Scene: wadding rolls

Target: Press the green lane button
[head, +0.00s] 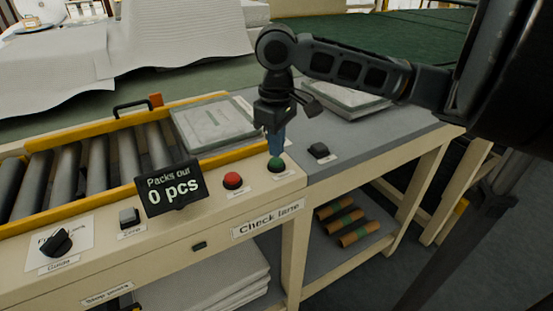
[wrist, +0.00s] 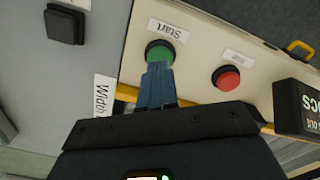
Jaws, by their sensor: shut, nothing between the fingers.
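The green button (head: 276,164) sits in a black ring at the right end of the cream control panel (head: 215,212). In the wrist view the green button (wrist: 159,54) has a label reading "Start" beside it. My gripper (head: 276,150) points down over the button with its blue fingers together and nothing between them. In the wrist view the fingertips (wrist: 160,68) overlap the button's near edge. I cannot tell whether they touch it or hover just above. The fingers hide part of the button.
A red button (head: 232,181) is just left of the green one. A display reading "0 pcs" (head: 172,190) stands further left. A black switch (head: 318,150) lies to the right on the grey table. A wrapped pack (head: 213,125) rests on the roller conveyor behind.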

